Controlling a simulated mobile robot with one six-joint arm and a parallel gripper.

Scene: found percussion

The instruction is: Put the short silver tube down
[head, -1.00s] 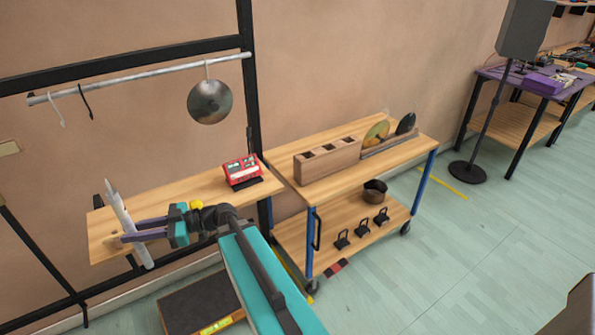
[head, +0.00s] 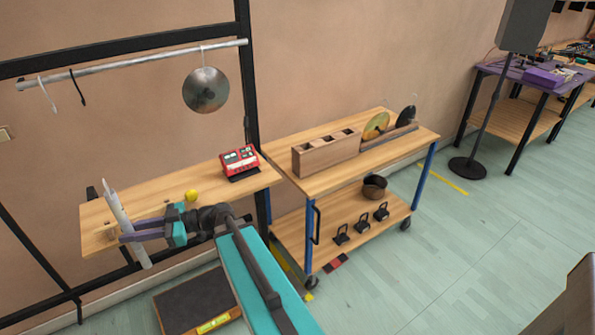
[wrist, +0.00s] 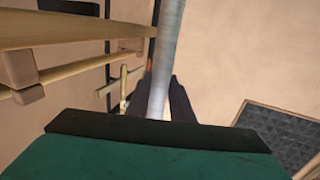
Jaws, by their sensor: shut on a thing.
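The short silver tube (head: 115,206) is held nearly upright, with its top leaning left, at the front left of the wooden wall shelf (head: 150,196). My gripper (head: 128,232) is shut around the tube below its middle. The tube's lower end hangs below the shelf's front edge, and I cannot tell whether it touches the shelf. In the wrist view the tube (wrist: 170,45) runs up from between the dark fingers (wrist: 155,100).
A yellow ball (head: 192,195) and a red device (head: 240,161) sit on the shelf. A metal disc (head: 206,92) and two hooks hang from the rail (head: 140,64) above. A wooden trolley (head: 340,165) with a slotted block stands to the right. A dark platform (head: 195,300) lies below.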

